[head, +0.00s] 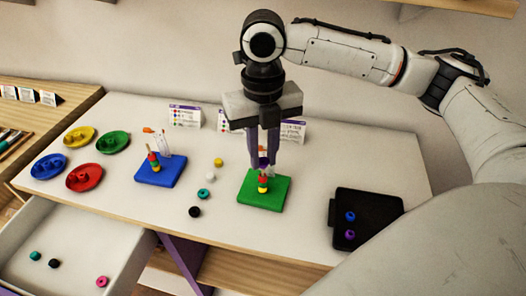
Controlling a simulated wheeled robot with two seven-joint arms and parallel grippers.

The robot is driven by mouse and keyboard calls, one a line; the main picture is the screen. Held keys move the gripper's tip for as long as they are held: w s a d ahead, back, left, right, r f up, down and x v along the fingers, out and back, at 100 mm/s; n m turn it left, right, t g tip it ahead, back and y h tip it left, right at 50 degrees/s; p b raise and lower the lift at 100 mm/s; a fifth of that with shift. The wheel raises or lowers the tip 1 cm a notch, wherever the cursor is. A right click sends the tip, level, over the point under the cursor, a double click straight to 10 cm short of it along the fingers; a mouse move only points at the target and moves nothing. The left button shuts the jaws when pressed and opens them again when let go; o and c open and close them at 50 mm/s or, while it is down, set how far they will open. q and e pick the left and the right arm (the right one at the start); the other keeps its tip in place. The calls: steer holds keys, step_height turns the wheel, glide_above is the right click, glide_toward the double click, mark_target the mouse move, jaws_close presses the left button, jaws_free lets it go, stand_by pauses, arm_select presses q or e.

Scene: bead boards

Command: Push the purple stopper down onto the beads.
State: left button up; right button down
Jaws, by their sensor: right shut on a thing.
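My right gripper (264,160) points straight down over the green board (275,195). It is shut on the purple stopper (262,167), a small piece between the fingertips. Below the stopper, a short stack of red and yellow beads (263,183) stands on the green board. The stopper is right above the top of the stack; whether it touches the beads is too small to tell. The fingers partly hide it and the post. My left gripper is not in view.
A blue board (161,171) with beads stands to the left. Loose beads lie between the boards, such as a black one (195,211). Colored dishes (84,177) are at the left. A black tray (375,207) holds blue and purple pieces. A drawer (70,235) is open.

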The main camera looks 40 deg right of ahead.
steer(key=shift+f, duration=0.6)
steer(key=shift+f, duration=0.9)
stand_by(0.3)
steer(key=c, duration=1.5)
jaws_free()
step_height(320, 180, up, 10)
steer(key=shift+r, duration=0.2)
